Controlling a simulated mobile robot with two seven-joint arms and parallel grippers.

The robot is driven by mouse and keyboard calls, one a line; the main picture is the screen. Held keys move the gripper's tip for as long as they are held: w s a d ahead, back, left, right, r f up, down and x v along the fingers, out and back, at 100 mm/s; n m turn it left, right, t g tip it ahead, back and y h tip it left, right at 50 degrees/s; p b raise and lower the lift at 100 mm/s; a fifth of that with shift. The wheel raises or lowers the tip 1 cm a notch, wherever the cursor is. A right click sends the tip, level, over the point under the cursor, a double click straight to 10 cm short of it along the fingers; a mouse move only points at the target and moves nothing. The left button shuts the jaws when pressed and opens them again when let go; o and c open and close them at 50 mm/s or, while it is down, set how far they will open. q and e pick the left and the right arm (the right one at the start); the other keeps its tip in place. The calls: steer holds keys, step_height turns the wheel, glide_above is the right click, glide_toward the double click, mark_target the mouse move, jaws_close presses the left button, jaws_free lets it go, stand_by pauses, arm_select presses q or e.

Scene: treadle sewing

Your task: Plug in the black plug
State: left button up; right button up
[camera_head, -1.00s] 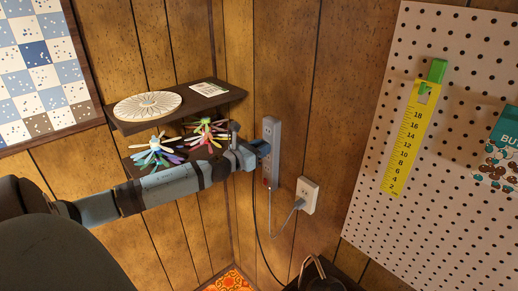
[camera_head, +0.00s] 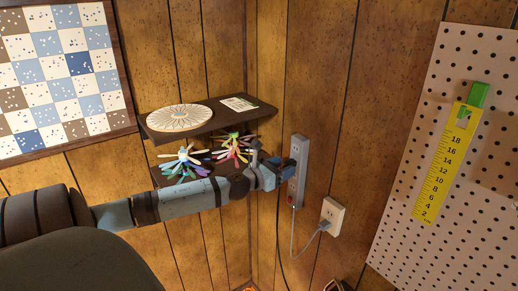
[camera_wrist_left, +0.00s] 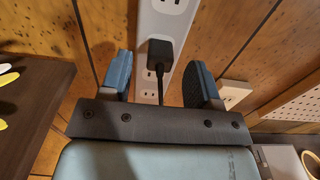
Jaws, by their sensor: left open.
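The black plug (camera_wrist_left: 160,48) shows in the left wrist view against the face of the white power strip (camera_wrist_left: 147,82), at one of its outlets. Its black cord runs down the strip. Whether its prongs are fully seated cannot be told. My left gripper (camera_wrist_left: 160,80) is open, with one blue finger on each side of the strip and plug, apart from the plug. In the head view, my left gripper (camera_head: 284,168) is at the wall-mounted power strip (camera_head: 300,150) and hides the plug. The black cord (camera_head: 279,225) hangs below it. My right gripper is not in view.
A wall outlet (camera_head: 332,215) right of the strip holds a grey plug (camera_head: 324,226), whose cord goes to the strip's lower end. A pegboard (camera_head: 415,150) with a yellow ruler (camera_head: 444,165) is at right.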

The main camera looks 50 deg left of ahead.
arm_select(q)
steer(key=s+b, duration=0.1)
steer(key=s, duration=1)
steer(key=shift+a+b, duration=0.4)
steer(key=shift+a, duration=0.05)
